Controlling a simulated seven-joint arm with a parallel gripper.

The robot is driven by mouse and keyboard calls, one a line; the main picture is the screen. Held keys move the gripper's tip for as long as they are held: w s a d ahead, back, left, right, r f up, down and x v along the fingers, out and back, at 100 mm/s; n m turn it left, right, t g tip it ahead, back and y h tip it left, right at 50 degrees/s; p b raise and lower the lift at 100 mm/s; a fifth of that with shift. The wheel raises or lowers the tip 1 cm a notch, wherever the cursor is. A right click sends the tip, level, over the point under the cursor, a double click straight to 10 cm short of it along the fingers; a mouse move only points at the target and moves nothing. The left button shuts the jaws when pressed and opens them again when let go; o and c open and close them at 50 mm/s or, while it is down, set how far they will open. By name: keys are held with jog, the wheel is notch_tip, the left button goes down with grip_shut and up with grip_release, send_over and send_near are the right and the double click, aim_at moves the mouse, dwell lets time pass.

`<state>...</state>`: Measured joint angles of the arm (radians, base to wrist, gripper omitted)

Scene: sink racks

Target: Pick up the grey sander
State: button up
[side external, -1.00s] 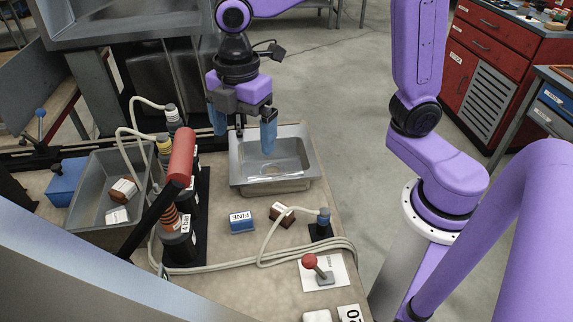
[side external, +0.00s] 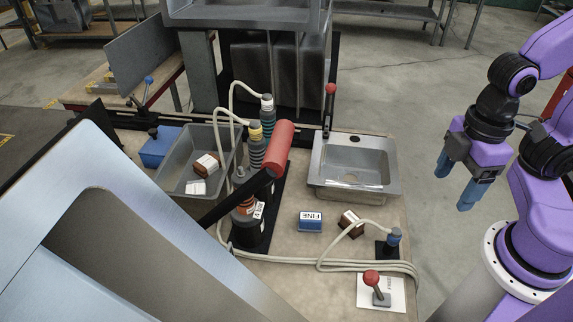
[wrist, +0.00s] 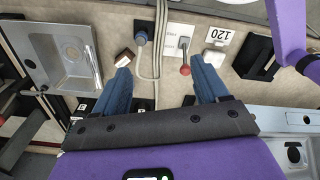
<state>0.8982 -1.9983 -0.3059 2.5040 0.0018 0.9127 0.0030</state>
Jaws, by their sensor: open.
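Several upright tools with ribbed bodies and hoses stand in a row left of the sink in the side view. The rear one has a grey-blue top (side external: 267,104) and looks like the grey sander; one in front has a yellow top (side external: 255,130). The nearest is largely hidden behind a red cylinder on a dark bar. My gripper (side external: 456,182) is open and empty, right of the sink and beyond the table's right edge in the picture, well apart from the tools. In the wrist view its blue fingers (wrist: 160,68) are spread with nothing between them.
A metal sink (side external: 353,185) sits on the table. In front are a blue block (side external: 311,222), a brown block (side external: 349,222), a hosed fitting (side external: 394,238) and a red-knobbed lever (side external: 372,279). A grey bin (side external: 171,162) holds blocks. Hoses cross the front.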

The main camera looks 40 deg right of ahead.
jog(key=w+a+f+m+y, duration=0.1)
jog(key=w+a+f+y, duration=0.1)
jog(key=a, duration=0.3)
jog(key=w+a+f+m+y, duration=0.2)
jog(key=a, duration=0.4)
jog(key=m+t+h, duration=0.3)
jog(key=m+t, duration=0.5)
jog(key=t, duration=0.5)
send_near(263, 153)
jog(key=x, duration=0.8)
jog(key=shift+w+f, duration=0.15)
jog(key=shift+w, duration=0.05)
jog(key=shift+x, duration=2.6)
jog(key=shift+a, duration=0.15)
